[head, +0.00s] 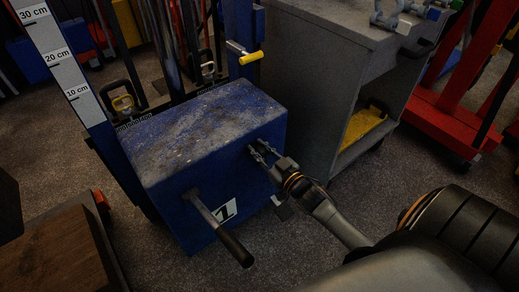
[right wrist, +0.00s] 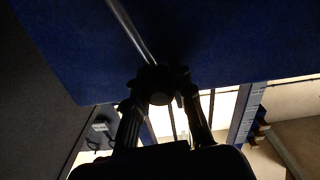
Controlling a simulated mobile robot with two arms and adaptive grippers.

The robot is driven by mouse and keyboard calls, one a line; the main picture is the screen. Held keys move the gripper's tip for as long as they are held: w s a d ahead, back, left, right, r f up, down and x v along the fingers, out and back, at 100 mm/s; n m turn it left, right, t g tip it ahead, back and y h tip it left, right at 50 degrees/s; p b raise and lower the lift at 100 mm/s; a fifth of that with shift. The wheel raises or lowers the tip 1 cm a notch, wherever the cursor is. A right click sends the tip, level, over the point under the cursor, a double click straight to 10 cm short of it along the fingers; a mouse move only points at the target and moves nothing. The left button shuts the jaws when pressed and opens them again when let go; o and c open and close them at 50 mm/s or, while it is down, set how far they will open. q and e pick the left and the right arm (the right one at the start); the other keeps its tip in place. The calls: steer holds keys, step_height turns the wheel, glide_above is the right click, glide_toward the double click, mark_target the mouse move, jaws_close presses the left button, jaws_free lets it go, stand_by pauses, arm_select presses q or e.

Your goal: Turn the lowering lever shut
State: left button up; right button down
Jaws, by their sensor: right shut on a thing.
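The jack's blue box-shaped body (head: 195,135) stands in the middle of the head view, its top scuffed. My right gripper (head: 262,151) is at the right part of its front face, shut on the lowering lever's dark knob. In the right wrist view the right gripper (right wrist: 160,90) has its fingers on either side of this round knob (right wrist: 158,78). The lever's thin metal rod (right wrist: 130,30) runs up and left from it in front of the blue face. In the head view the gripper mostly hides the lever. My left gripper is not in view.
A crank with a black grip (head: 234,248) sticks out from the front face, left of my right gripper. A yellow-handled lever (head: 250,57) is behind the body. A grey cabinet (head: 312,75) stands close at the right. A height scale (head: 60,65) rises at the left.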

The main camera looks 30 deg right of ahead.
mark_target(241, 155)
steer(key=a+f+n, duration=0.1)
steer(key=n, duration=0.1)
steer(key=a+f+n+p, duration=0.1)
steer(key=a+n, duration=0.1)
steer(key=shift+s+a, duration=0.15)
steer(key=shift+a, duration=0.1)
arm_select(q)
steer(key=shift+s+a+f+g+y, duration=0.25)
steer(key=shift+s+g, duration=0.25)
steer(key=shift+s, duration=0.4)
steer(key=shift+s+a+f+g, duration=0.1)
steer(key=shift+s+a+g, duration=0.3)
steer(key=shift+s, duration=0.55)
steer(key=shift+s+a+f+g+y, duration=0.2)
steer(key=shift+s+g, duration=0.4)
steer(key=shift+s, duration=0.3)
arm_select(e)
steer(key=shift+a+f+n, duration=0.35)
steer(key=shift+n, duration=0.45)
steer(key=c, duration=1.1)
jaws_free()
